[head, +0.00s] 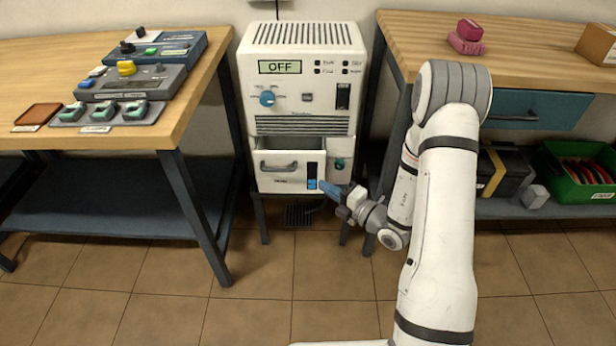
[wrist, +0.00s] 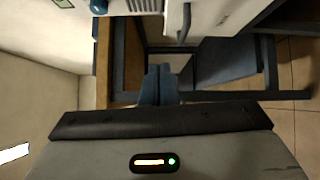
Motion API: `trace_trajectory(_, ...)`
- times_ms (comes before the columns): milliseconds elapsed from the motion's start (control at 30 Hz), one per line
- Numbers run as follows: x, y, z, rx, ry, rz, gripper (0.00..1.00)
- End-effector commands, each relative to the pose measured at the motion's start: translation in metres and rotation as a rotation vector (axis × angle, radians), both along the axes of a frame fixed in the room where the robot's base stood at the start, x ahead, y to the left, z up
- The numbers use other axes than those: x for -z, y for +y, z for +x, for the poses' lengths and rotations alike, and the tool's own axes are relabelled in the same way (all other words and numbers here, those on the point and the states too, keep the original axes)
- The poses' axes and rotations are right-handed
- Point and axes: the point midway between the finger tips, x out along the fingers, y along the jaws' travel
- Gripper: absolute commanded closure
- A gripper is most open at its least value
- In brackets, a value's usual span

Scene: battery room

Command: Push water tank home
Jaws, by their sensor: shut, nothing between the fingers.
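The water tank (head: 283,173) is a white drawer with a grey handle and a dark level window showing blue, low in the white machine (head: 300,90). It stands partly pulled out; its dark open top shows above the front. The tank also shows at the top of the wrist view (wrist: 222,14), turned sideways with its handle. My gripper (head: 324,185) is shut and empty, its blue fingertips in front of the tank's lower right corner beside the level window. In the wrist view the fingers (wrist: 158,72) point toward the machine; I cannot tell whether they touch the tank.
The machine's display reads OFF. A green knob (head: 339,164) sits right of the tank. A wooden bench (head: 50,70) with control boxes stands left, and another bench (head: 540,50) stands right with a green crate (head: 560,185) on its shelf. The tiled floor in front is clear.

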Motion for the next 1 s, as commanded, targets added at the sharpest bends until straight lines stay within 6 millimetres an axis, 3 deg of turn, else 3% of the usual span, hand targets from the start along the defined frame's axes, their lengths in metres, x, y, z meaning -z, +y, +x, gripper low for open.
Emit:
trace_trajectory(33, 0.016, -0.006, 0.003, 0.036, 0.028, 0.024, 1.00)
trace_trajectory(167, 0.026, -0.011, 0.010, 0.081, 0.058, 0.055, 1.00)
trace_trajectory(367, 0.026, 0.008, 0.029, 0.081, 0.057, 0.056, 1.00)
trace_trajectory(700, 0.026, 0.057, 0.082, 0.080, 0.055, 0.056, 1.00)
trace_trajectory(1000, 0.025, 0.053, 0.117, 0.085, 0.059, 0.056, 1.00)
